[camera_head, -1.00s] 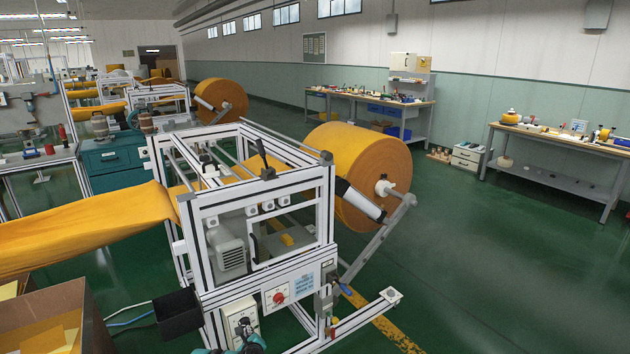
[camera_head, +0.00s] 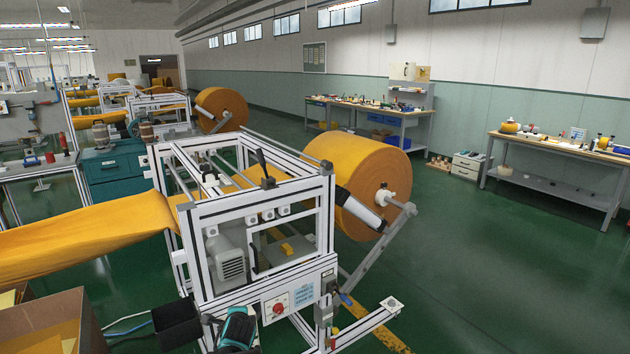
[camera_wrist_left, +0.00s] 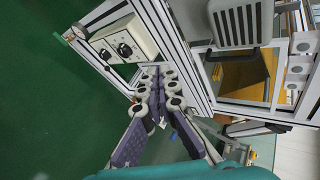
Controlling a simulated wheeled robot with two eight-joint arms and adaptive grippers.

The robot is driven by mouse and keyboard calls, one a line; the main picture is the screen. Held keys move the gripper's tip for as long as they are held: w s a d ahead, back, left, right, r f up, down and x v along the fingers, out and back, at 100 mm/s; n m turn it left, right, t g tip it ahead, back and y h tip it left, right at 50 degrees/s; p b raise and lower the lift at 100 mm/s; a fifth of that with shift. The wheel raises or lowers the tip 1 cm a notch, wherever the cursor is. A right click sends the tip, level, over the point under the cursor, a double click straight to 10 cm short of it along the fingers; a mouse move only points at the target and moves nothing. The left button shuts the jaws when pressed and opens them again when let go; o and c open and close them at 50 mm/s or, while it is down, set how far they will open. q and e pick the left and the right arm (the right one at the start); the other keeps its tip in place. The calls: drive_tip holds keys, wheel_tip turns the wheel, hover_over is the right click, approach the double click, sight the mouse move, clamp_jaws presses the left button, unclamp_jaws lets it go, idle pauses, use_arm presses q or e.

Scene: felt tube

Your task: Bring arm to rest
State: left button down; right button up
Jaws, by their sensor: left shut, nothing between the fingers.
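My left gripper (camera_wrist_left: 157,88) shows in the left wrist view with its purple-grey fingers together and nothing between them. It is in front of the white-framed felt machine (camera_wrist_left: 188,62), near a white control box with black knobs (camera_wrist_left: 124,42). I cannot tell whether it touches the frame. In the head view a teal and black part of my arm (camera_head: 238,328) shows at the bottom edge, in front of the machine's lower frame; the fingertips are hard to make out there. My right gripper is in neither view.
The machine (camera_head: 255,215) carries a large orange felt roll (camera_head: 362,180); an orange web (camera_head: 90,232) runs left from it. A cardboard box (camera_head: 45,318) and a black bin (camera_head: 178,320) stand at the lower left. Green floor (camera_head: 480,270) on the right is clear.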

use_arm(q)
drive_tip(key=s+d+r+n+g+h, duration=0.1)
drive_tip(key=s+r+n, duration=0.35)
drive_tip(key=s, duration=0.45)
drive_tip(key=s+d+r+n+g, duration=0.1)
drive_tip(key=s+r+n, duration=0.2)
drive_tip(key=s+r, duration=0.35)
drive_tip(key=s+d+f+n+h, duration=0.1)
drive_tip(key=s+n, duration=0.3)
drive_tip(key=s, duration=0.7)
drive_tip(key=s+d+f+n+g+h, duration=0.1)
drive_tip(key=s+n, duration=0.3)
drive_tip(key=s, duration=0.6)
drive_tip(key=shift+s+d+f, duration=0.35)
drive_tip(key=shift+d+f, duration=0.3)
drive_tip(key=shift+f, duration=0.2)
drive_tip(key=shift+n, duration=0.25)
